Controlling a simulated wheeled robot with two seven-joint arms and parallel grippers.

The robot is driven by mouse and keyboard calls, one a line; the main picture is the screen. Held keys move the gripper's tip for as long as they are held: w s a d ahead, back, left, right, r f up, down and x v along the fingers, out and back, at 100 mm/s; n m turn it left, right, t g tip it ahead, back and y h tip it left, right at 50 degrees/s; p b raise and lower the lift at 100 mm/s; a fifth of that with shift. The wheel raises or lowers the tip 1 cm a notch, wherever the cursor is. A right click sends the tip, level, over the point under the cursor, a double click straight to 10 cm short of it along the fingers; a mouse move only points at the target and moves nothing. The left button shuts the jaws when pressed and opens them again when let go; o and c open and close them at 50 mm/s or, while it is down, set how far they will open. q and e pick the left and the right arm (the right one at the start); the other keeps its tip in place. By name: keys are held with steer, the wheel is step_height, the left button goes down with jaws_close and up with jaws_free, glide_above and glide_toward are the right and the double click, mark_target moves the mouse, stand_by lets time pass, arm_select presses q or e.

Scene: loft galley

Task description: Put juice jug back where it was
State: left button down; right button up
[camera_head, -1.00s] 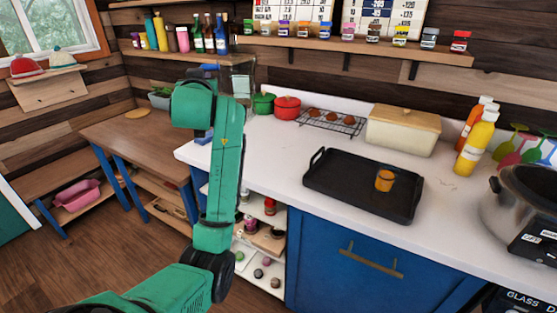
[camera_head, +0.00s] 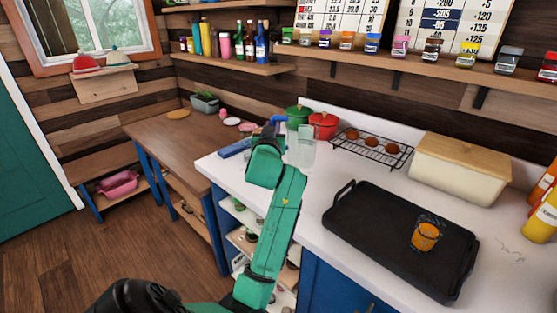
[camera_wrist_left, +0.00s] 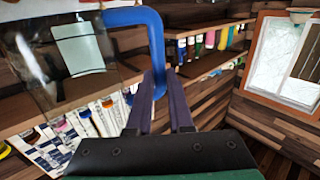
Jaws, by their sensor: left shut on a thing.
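The juice jug (camera_head: 301,146) is clear, looks empty, and has a pale label and a blue handle. In the head view it is near the left end of the white counter (camera_head: 318,177), in front of the pots. I cannot tell whether its base touches the counter. My left gripper (camera_wrist_left: 165,80) is shut on the blue handle (camera_wrist_left: 157,45), and the jug's clear body (camera_wrist_left: 60,65) shows at the upper left of the wrist view. In the head view my green wrist partly hides the jug and the gripper. A glass of orange juice (camera_head: 425,236) stands on the black tray (camera_head: 375,225). My right gripper is not in view.
A green pot (camera_head: 298,117), a red pot (camera_head: 323,126) and a wire rack (camera_head: 372,148) with brown rolls are behind the tray. A bread box (camera_head: 457,172) is further right. A blue flat thing (camera_head: 236,147) lies at the counter's left end. Shelves with jars hang above.

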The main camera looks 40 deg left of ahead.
arm_select(q)
step_height(320, 180, down, 10)
steer(key=b, duration=0.1)
steer(key=shift+w, duration=0.35)
steer(key=c, duration=0.8)
jaws_free()
steer(key=shift+s+r, duration=0.1)
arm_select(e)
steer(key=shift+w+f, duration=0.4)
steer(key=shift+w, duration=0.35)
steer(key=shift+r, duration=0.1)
